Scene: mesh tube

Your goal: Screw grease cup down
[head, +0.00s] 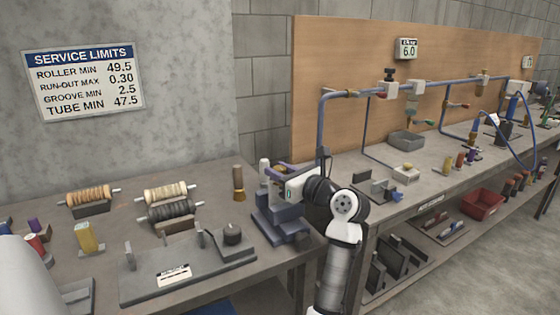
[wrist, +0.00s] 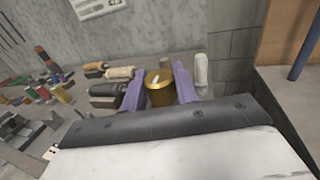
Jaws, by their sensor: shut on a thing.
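The grease cup (wrist: 159,90) is a brass, round-topped piece with a small pale mark on its top, seen in the wrist view. My gripper (wrist: 160,86) has its two purple fingers on either side of the cup and is shut on it. In the head view my gripper (head: 272,178) is above a dark blue-grey stand (head: 278,222) at the right end of the near bench. The arm hides most of the cup there, and the cup's lower part and seat are hidden in both views.
A white rounded post (head: 264,166) stands close beside my gripper, and a brass-and-dark cylinder (head: 238,182) stands to its left. Wound rollers (head: 168,192) and a grey fixture plate (head: 190,270) lie further left. A second bench (head: 440,165) with pipework is at the right.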

